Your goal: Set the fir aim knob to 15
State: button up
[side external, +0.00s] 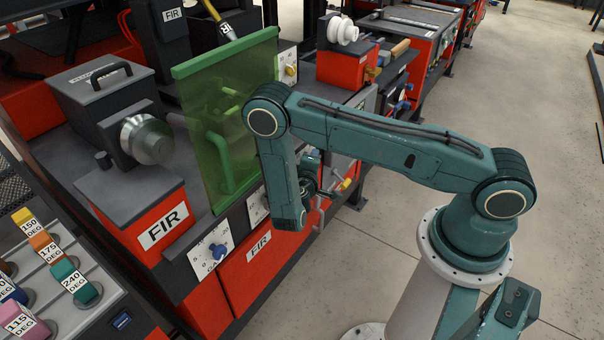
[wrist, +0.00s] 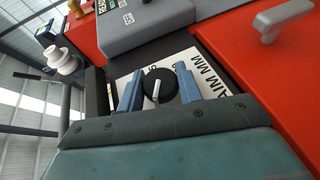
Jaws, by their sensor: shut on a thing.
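In the wrist view, a round black knob (wrist: 159,86) with a white pointer bar sits on a white plate (wrist: 218,80) lettered "AIM MM". The two blue fingers of my gripper (wrist: 160,90) stand on either side of the knob and are shut on it. The pointer bar runs toward the bottom of the picture. The scale figures are mostly covered, so I cannot read the setting. In the side view, my gripper (side external: 312,188) is at the red front marked FIR (side external: 258,245), partly behind my forearm. The knob is hidden there.
A green see-through screen (side external: 228,120) stands above the front. A dial plate with a blue knob (side external: 217,251) is to the left. In the wrist view, a grey handle (wrist: 283,18) juts from the red panel at right. The floor (side external: 545,110) at right is clear.

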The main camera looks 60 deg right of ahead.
jog(key=o, duration=1)
jog(key=v, duration=1.3)
jog(key=shift+s+a, duration=0.15)
jog(key=shift+a, duration=0.2)
jog(key=shift+r, duration=0.1)
